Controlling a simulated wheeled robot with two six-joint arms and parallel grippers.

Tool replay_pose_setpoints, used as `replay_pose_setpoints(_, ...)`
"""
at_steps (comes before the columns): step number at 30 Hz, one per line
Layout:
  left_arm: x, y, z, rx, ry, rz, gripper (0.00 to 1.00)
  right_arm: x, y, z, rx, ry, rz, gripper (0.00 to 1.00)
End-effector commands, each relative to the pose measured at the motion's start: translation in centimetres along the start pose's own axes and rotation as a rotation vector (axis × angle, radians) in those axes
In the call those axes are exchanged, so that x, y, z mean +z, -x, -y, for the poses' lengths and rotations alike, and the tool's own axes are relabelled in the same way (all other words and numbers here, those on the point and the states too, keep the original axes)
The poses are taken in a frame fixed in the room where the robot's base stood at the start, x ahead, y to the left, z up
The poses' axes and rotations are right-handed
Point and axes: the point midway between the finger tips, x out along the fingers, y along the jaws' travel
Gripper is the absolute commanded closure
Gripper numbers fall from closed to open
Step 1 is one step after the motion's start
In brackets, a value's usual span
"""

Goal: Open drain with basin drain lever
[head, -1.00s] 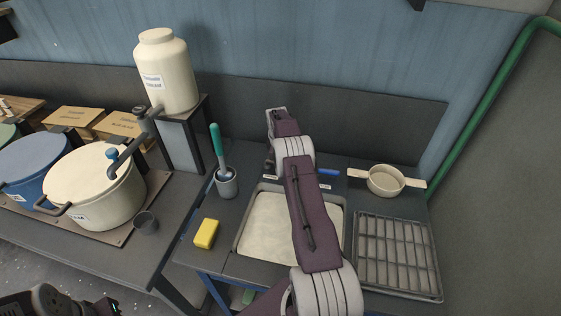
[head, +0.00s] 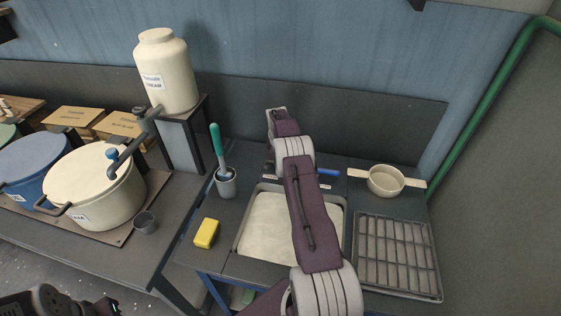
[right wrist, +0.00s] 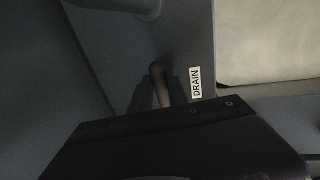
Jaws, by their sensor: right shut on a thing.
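The basin (head: 262,225) sits in the counter, filled with something pale; its pale surface also shows in the right wrist view (right wrist: 265,40). A white label reading DRAIN (right wrist: 196,83) lies beside the basin's rim. The drain lever (right wrist: 157,72) is a small rounded handle next to that label, dim in the picture. My right gripper (right wrist: 161,92) is shut on the lever, a dark finger on each side of it. In the head view my right arm reaches over the basin and largely hides the gripper and lever. My left arm shows only at the lower left edge; its jaws are unclear.
A blue handle (head: 329,172) is behind the basin, right of my arm. A strainer (head: 385,180) and a drying rack (head: 397,252) stand at right. A brush holder (head: 226,184) and yellow sponge (head: 206,233) are left of the basin. Large pots stand farther left.

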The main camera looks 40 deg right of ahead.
Motion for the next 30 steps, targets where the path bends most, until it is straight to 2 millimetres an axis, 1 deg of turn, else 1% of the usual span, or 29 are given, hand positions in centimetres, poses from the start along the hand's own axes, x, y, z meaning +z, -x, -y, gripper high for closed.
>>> replay_pose_setpoints(8, 0.0, 0.0, 0.0, 0.000, 0.000, 0.000, 0.64, 0.0, 0.0, 0.1, -0.001, -0.015, 0.004, 1.00)
replay_pose_setpoints(14, 0.0, 0.0, 0.0, 0.000, 0.000, 0.000, 0.64, -0.1, 0.1, 0.6, -0.002, -0.094, 0.020, 1.00)
replay_pose_setpoints(20, 0.0, 0.0, 0.0, 0.000, 0.000, 0.000, 0.64, -0.3, 0.3, 1.5, -0.001, -0.248, 0.051, 1.00)
replay_pose_setpoints(30, 0.0, -0.2, 0.0, 0.000, 0.000, 0.000, 0.64, -1.3, 0.6, 3.1, 0.000, -0.564, 0.113, 1.00)
